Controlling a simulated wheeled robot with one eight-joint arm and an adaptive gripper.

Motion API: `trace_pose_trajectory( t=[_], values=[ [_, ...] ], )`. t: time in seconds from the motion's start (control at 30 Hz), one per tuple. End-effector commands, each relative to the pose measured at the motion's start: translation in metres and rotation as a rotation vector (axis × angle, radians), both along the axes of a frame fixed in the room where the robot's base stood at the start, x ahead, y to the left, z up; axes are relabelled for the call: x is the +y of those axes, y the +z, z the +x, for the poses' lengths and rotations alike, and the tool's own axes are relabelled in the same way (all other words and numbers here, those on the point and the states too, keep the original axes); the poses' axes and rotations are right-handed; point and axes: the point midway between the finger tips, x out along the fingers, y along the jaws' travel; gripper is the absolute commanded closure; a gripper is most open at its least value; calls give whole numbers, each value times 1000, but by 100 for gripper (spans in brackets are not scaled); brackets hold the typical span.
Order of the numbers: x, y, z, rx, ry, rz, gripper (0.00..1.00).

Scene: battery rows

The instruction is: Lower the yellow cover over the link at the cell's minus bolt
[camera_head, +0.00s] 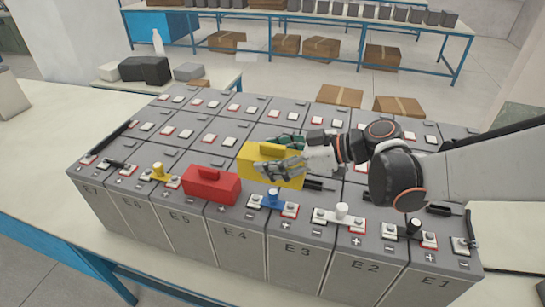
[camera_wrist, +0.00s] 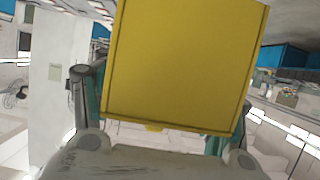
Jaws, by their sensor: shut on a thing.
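My gripper (camera_head: 276,155) is shut on the yellow cover (camera_head: 258,176), a box with a handle on top. It holds the cover over the battery block, behind the blue-knobbed link (camera_head: 270,201) near cells E4 and E3. I cannot tell the exact height of the cover. In the wrist view the yellow cover (camera_wrist: 185,62) fills the upper middle between my fingers (camera_wrist: 155,125) and hides what lies beyond. A link with a yellow knob (camera_head: 158,172) lies uncovered near E6 and E5, left of the red cover. No label shows which bolt the task means.
A red cover (camera_head: 211,185) sits between the yellow-knobbed and blue-knobbed links. Links with a white knob (camera_head: 341,212) and a black knob (camera_head: 412,230) lie to the right. Black bars lie near some cells. A bench (camera_head: 440,28) and boxes (camera_head: 320,47) stand behind.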

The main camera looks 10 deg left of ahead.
Motion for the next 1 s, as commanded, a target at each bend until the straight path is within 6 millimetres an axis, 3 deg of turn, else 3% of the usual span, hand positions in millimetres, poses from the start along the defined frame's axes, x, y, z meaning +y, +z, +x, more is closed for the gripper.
trace_pose_trajectory(
  t=[1.0],
  values=[
    [0,-66,0,0,0,0,58]
  ],
)
